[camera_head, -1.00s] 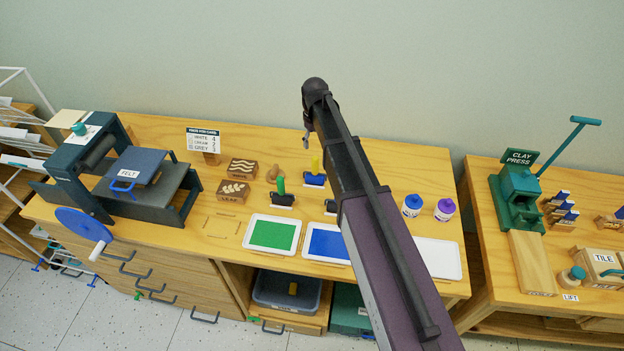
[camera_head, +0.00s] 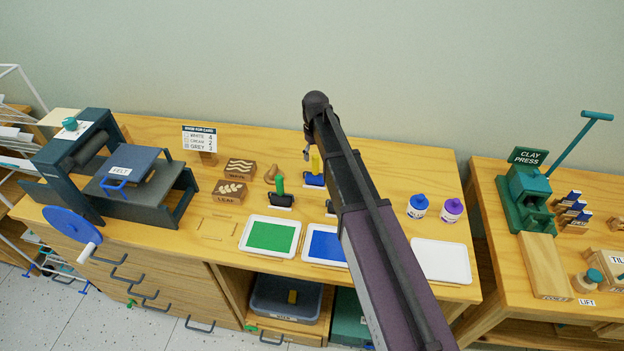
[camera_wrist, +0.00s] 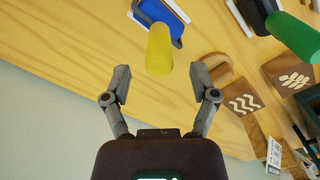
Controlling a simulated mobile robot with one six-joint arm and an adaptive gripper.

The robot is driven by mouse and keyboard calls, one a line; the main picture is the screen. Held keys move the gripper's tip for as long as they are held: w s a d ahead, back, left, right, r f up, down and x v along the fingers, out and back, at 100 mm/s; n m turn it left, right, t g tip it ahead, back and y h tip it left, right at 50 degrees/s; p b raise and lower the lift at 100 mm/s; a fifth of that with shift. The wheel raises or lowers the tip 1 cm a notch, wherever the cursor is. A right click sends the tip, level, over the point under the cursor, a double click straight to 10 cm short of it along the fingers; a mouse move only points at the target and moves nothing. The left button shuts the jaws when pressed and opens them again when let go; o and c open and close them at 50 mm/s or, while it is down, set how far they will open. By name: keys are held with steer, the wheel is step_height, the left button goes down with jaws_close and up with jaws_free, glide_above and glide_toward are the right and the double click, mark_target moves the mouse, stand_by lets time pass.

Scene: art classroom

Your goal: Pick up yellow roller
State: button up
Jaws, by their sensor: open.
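The yellow roller (camera_head: 315,163) stands on the table with its yellow handle up, over a blue-and-dark base, beside my arm in the head view. In the wrist view its yellow handle (camera_wrist: 159,50) points toward the camera, just beyond the gap between my fingertips. My gripper (camera_wrist: 161,88) is open and empty, its two fingers apart on either side of the handle's line, not touching it. In the head view my arm hides most of the gripper.
A green-handled roller (camera_head: 281,188) stands to the left, also in the wrist view (camera_wrist: 295,35). Carved blocks (camera_head: 229,192), a green tray (camera_head: 270,236) and a blue tray (camera_head: 324,245) lie nearby. Two paint bottles (camera_head: 418,206) stand right of my arm. The wall is close behind.

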mark_target(315, 164)
steer(key=shift+f, duration=0.1)
stand_by(0.3)
steer(key=shift+d+f+b, duration=0.1)
steer(key=shift+f+b, duration=2.4)
steer(key=shift+b, duration=0.1)
steer(key=shift+c, duration=0.2)
jaws_close()
